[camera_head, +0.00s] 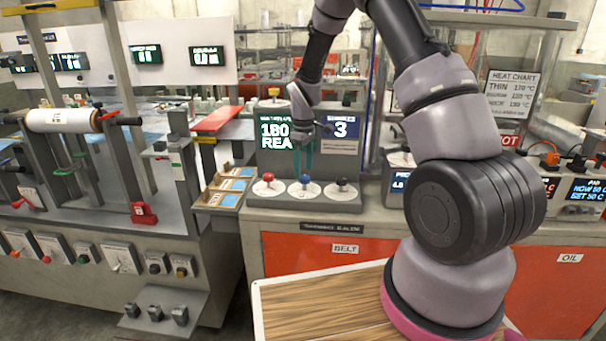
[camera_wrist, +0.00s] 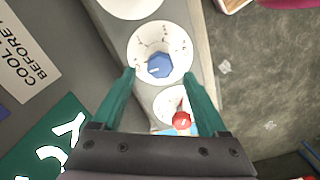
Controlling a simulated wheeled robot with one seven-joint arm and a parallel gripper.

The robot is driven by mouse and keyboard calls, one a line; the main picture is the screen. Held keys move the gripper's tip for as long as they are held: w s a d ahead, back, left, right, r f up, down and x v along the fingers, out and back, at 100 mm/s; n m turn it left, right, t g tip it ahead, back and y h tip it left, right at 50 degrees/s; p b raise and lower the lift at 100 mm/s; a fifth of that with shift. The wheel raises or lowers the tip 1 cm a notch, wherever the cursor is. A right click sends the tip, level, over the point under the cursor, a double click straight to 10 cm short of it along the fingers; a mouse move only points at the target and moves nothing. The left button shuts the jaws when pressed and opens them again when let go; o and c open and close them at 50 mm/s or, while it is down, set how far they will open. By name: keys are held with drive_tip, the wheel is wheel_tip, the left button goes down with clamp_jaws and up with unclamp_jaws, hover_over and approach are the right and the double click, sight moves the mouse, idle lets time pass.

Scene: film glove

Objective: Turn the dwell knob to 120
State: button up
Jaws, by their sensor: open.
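The sealer panel (camera_head: 325,200) has a red knob (camera_head: 268,177), a blue knob (camera_head: 305,179) and a black knob (camera_head: 342,183) in a row, each on a white dial. I cannot read which one is the dwell knob. My gripper (camera_head: 304,166) points down just above the blue knob, its teal fingers open and empty. In the wrist view the blue knob (camera_wrist: 159,66) lies between the fingertips (camera_wrist: 159,76), with scale marks too small to read. The red knob (camera_wrist: 181,120) shows nearer the palm, by the right finger. Contact with the blue knob cannot be told.
A green display (camera_head: 275,134) and a blue display reading 3 (camera_head: 341,130) stand close behind the knobs. A small tray rack (camera_head: 225,190) sits to the left. A wooden board (camera_head: 320,310) is in front, and orange drawers (camera_head: 330,258) lie below the panel.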

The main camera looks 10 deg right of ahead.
sight(304, 183)
drive_tip(key=shift+f, duration=1.35)
clamp_jaws()
